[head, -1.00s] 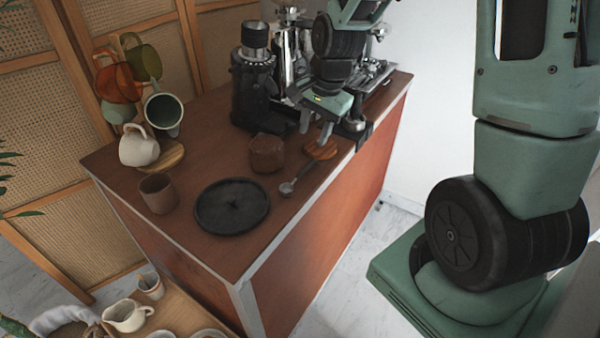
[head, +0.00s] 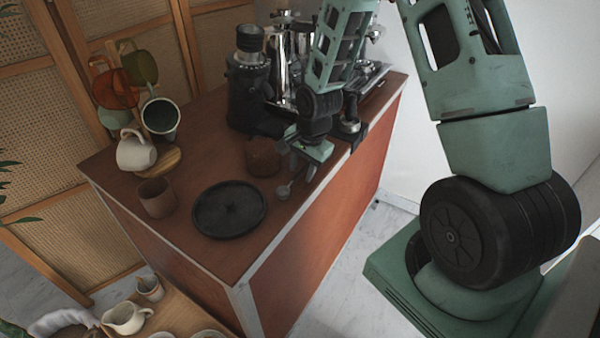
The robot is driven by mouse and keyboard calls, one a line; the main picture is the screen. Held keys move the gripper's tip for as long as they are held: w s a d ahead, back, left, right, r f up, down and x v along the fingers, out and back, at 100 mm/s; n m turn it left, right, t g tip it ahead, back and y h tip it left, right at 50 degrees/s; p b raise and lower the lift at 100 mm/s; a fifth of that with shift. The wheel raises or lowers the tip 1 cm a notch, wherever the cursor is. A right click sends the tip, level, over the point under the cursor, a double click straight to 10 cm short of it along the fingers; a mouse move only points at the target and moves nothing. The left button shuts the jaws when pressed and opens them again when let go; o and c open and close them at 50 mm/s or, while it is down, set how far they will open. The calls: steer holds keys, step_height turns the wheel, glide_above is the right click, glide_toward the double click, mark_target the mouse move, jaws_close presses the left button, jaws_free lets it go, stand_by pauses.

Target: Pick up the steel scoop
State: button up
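The steel scoop (head: 284,191) lies on the brown cart top, right of the black round tray. Its small round bowl shows, pointing toward the tray. Its handle runs up and right and is mostly hidden by my gripper. My gripper (head: 301,169) points down, low over the handle end of the scoop. Its two fingers look spread apart, one on each side of the handle. Whether they touch the scoop is too small to tell.
A brown lumpy jar (head: 262,157) stands close left of my gripper. The black tray (head: 230,232) and a brown cup (head: 156,197) are further left. A black grinder (head: 248,85) and the espresso machine stand behind. The cart's right edge is near.

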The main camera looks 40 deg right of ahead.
mark_target(302, 171)
steer(key=shift+f, duration=0.2)
jaws_close()
steer(key=shift+r, duration=0.15)
step_height(302, 171, up, 10)
steer(key=b, duration=0.1)
stand_by(0.4)
